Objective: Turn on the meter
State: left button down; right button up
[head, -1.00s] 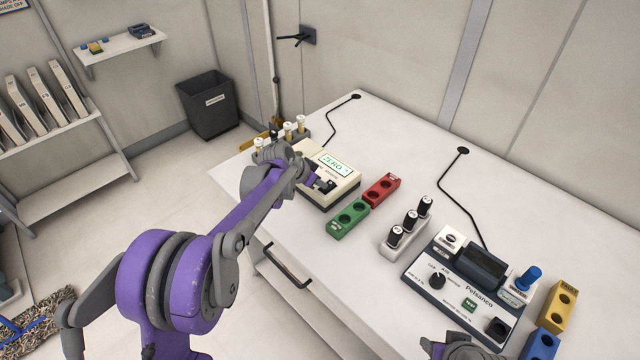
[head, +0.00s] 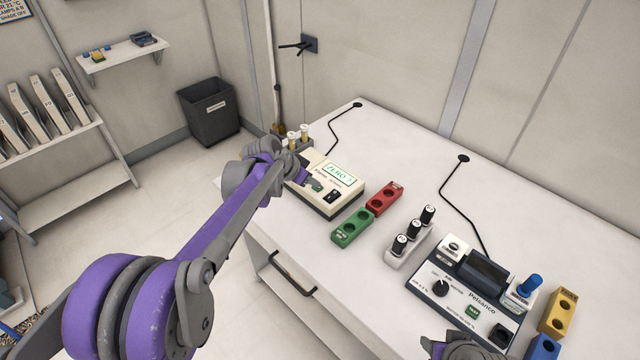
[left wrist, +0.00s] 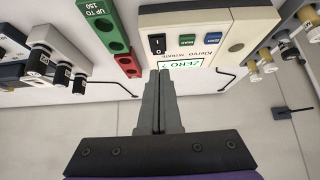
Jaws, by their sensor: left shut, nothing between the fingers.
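The meter (head: 342,198) is a cream box near the table's left end. Its lit display (head: 341,174) shows green text reading "ZERO ?". In the left wrist view the meter (left wrist: 222,22) shows a black rocker switch (left wrist: 157,44), a green button (left wrist: 187,42) and a blue button (left wrist: 213,39). My left gripper (head: 314,184) is shut and empty at the meter's left front part. In the left wrist view its fingertips (left wrist: 161,74) overlap the meter's edge by the display; contact cannot be told. My right gripper (head: 462,346) is partly cut off at the bottom edge.
Green (head: 351,227) and red (head: 384,198) blocks with holes stand right of the meter. A white rack (head: 404,252) of black-capped vials and a Pelsanco device (head: 468,296) stand further right. A rack with vials (head: 304,132) stands behind the meter.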

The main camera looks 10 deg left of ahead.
pick_arm(q)
jog(key=v, duration=0.3)
jog(key=s+v, duration=0.1)
jog(key=shift+s+a, duration=0.1)
jog(key=shift+a, duration=0.1)
jog(key=shift+s, duration=0.1)
